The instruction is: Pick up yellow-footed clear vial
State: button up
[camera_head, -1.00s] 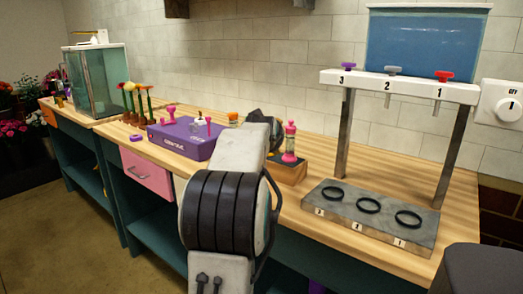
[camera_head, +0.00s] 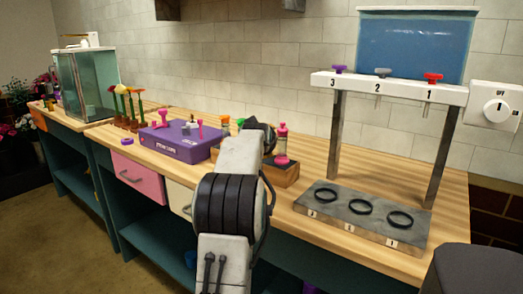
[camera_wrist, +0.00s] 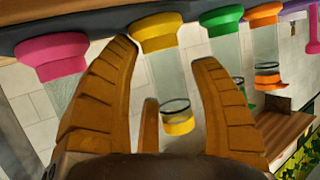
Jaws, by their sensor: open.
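The yellow-footed clear vial shows in the wrist view, with its yellow foot (camera_wrist: 158,32) at the top against a dark surface. Its clear tube (camera_wrist: 168,75) runs down to a dark ring and a yellow end. My gripper (camera_wrist: 167,70) is open, with one brown ridged finger on each side of this vial. The vial lies between the fingers in the picture; I cannot tell if either touches it. In the head view, my arm hides the yellow vial and most of the gripper.
Close by in the wrist view are a pink-footed vial (camera_wrist: 52,57) on the left, and a green-footed vial (camera_wrist: 222,22) and an orange-footed vial (camera_wrist: 264,14) on the right. In the head view, a purple box (camera_head: 175,150) stands left and a ring stand (camera_head: 330,150) right.

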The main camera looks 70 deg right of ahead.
jog(key=c, duration=1)
jog(key=shift+r, duration=0.15)
jog(key=shift+c, duration=0.5)
